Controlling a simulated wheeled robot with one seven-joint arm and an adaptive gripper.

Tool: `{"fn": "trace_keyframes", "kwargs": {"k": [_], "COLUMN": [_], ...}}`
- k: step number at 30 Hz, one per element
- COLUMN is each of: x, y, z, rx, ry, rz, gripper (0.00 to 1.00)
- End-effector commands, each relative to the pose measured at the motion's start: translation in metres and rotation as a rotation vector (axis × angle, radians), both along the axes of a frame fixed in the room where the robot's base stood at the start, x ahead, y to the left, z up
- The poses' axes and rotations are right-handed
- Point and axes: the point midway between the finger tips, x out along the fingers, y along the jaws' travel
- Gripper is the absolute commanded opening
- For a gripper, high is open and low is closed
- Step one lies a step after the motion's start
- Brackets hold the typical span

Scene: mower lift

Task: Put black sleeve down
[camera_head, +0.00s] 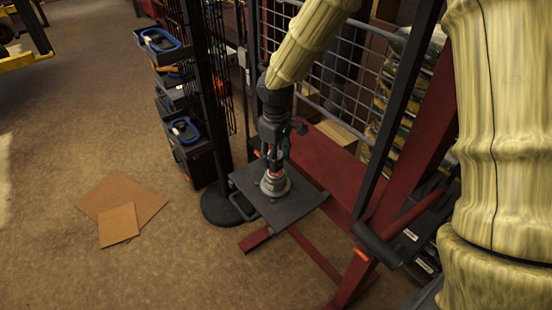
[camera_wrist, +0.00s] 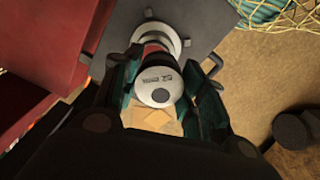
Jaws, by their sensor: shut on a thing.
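My gripper (camera_head: 276,163) points down over a dark lift plate (camera_head: 310,198). In the wrist view its teal-lined fingers (camera_wrist: 165,95) are shut on a silver-ended cylinder (camera_wrist: 158,91) with small print on its face. A red band (camera_wrist: 154,50) shows behind that face. Beyond it is a round silver flange (camera_wrist: 172,37) on the plate; the flange also shows in the head view (camera_head: 275,187). The cylinder is in line with the flange, but I cannot tell whether they touch.
A red lift frame (camera_head: 325,160) stands behind and right of the plate. A black rack with bins (camera_head: 188,145) stands to the left, its round base (camera_head: 222,208) close to the plate. Cardboard sheets (camera_head: 120,205) lie on the otherwise open floor at left.

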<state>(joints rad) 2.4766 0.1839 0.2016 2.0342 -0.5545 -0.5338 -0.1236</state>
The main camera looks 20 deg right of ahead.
Motion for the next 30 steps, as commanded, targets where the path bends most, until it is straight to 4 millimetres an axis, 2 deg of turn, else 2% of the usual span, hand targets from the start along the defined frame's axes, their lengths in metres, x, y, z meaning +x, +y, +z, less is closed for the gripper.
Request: {"fn": "trace_keyframes", "kwargs": {"k": [7, 18, 30], "x": [0.013, 0.011, 0.011], "y": [-0.005, -0.004, -0.004], "z": [-0.001, -0.033, -0.037], "rx": [0.0, 0.0, 0.0], "ry": [0.0, 0.0, -0.001], "rz": [0.001, 0.001, 0.001], "gripper": [0.0, 0.0, 0.0]}}
